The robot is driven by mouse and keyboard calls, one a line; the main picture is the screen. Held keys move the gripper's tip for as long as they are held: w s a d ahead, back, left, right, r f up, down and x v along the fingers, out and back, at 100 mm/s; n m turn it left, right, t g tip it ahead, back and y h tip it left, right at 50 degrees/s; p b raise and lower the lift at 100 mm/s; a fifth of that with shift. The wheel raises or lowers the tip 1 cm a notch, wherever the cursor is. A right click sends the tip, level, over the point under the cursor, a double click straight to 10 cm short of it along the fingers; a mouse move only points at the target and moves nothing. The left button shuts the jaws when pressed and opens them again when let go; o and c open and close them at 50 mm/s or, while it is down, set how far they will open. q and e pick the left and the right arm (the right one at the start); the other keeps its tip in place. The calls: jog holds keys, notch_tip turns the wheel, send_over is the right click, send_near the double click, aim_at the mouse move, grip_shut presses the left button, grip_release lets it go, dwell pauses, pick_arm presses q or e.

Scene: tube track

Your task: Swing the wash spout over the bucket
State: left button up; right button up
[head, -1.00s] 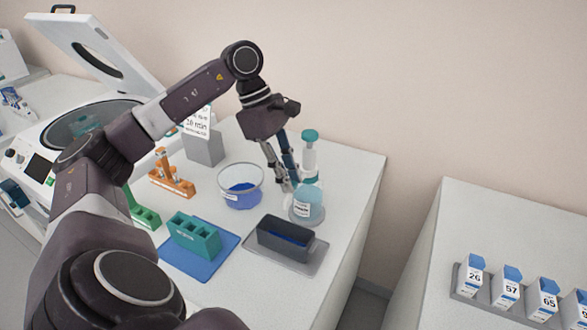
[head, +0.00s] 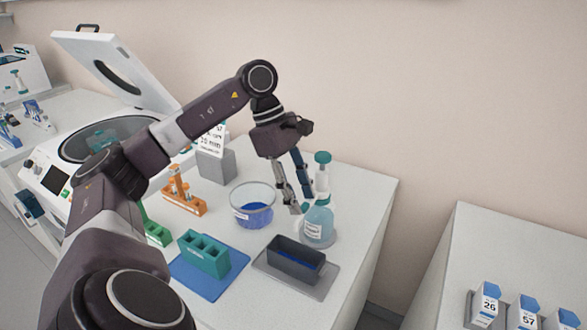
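The wash bottle (head: 318,224) stands upright near the right part of the bench, with pale teal liquid and a tall teal-capped top (head: 322,158). A small pale piece, perhaps its spout (head: 295,209), shows on its left side by my fingertips. The clear round bucket (head: 251,208), with blue inside, stands just left of the bottle. My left gripper (head: 299,201) points down at the bottle's left side, its two fingers apart. Whether the fingers touch the spout or bottle cannot be told. My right gripper is out of view.
A dark trough (head: 295,260) on a grey tray stands in front of the bottle. A teal rack (head: 204,253) sits on a blue mat, and an orange stand (head: 184,191) is behind it. An open-lidded centrifuge (head: 105,140) is at left. Numbered boxes (head: 489,304) are at lower right.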

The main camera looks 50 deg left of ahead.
pick_arm(q)
jog(key=v, duration=1.1)
jog(key=shift+r, duration=0.2)
jog(key=shift+s+a, duration=0.1)
jog(key=shift+a, duration=0.05)
dwell(0.5)
